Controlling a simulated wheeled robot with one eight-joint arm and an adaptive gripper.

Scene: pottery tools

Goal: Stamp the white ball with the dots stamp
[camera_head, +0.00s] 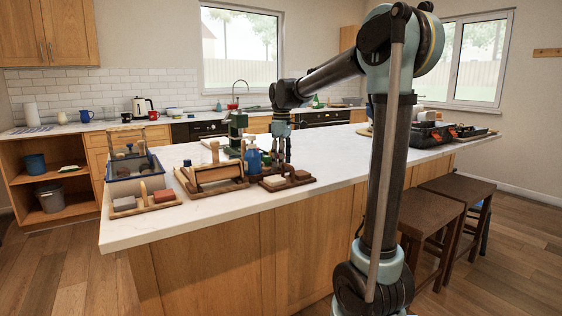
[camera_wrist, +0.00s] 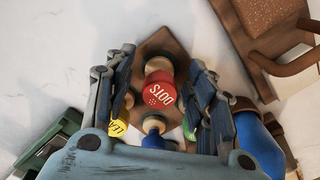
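The dots stamp (camera_wrist: 158,92) has a red top with the word DOTS and white dots. It stands in a wooden holder (camera_wrist: 163,42) in the wrist view, beside a yellow stamp (camera_wrist: 119,127) and a blue one. My gripper (camera_wrist: 160,72) is open, with one finger on each side of the red stamp; I cannot tell whether they touch it. In the head view my gripper (camera_head: 281,148) points down over the counter, and the stamp is hidden there. I cannot make out the white ball in either view.
A blue bottle (camera_head: 252,161) and a green device (camera_head: 236,132) stand close to my gripper. Wooden trays with tools (camera_head: 213,187) and a blue-edged bin (camera_head: 132,185) lie at the left on the white counter (camera_head: 330,160). Black toolboxes (camera_head: 428,134) stand at the right.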

